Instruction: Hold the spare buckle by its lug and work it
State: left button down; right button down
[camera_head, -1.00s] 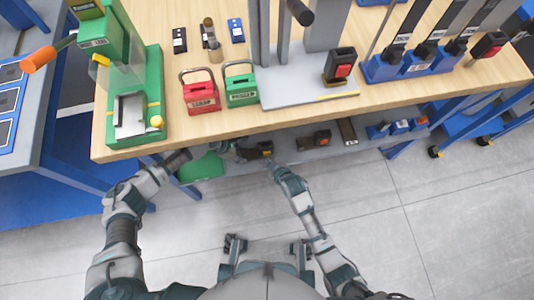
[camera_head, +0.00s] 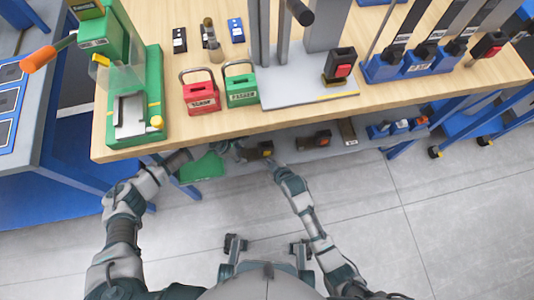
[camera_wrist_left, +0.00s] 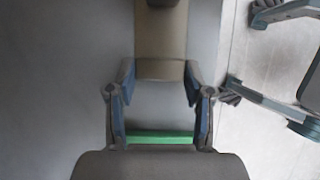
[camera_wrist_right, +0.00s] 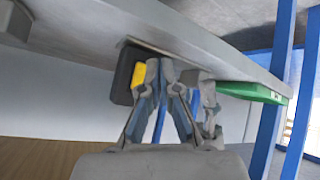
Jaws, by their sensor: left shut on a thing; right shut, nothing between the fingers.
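The spare buckle (camera_head: 260,150) is a dark block with a yellow button, below the bench's front edge. My left gripper (camera_head: 232,147) is beside it, partly hidden by the bench. In the left wrist view its fingers (camera_wrist_left: 160,97) are shut on a flat tan-grey lug (camera_wrist_left: 160,50), with a dark part at the top edge. My right gripper (camera_head: 272,163) is shut and empty beside the buckle's yellow-button end. In the right wrist view the buckle (camera_wrist_right: 124,76) shows its yellow button close to my right fingertips (camera_wrist_right: 166,72); whether they touch is unclear.
The wooden bench (camera_head: 320,118) overhangs a grey shelf (camera_head: 295,154). A dark buckle with an orange-red button (camera_head: 316,139) lies further right on the shelf. A green tray (camera_head: 203,168) is left of the spare buckle. Red (camera_head: 201,97) and green (camera_head: 241,91) padlock-shaped blocks stand near the edge.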

dwell(0.4)
jog(key=shift+w+a+r, duration=0.1)
jog(key=shift+w, duration=0.3)
jog(key=shift+w+a, duration=0.15)
jog(key=shift+w, duration=0.35)
dwell(0.6)
jog(key=shift+s+d, duration=0.25)
jog(key=shift+s, duration=0.7)
jog(key=shift+s+d, duration=0.25)
jog(key=shift+s, duration=0.55)
jog(key=shift+s+d, duration=0.2)
jog(key=shift+s, duration=0.6)
jog(key=shift+s+d, duration=0.25)
jog(key=shift+s, duration=0.55)
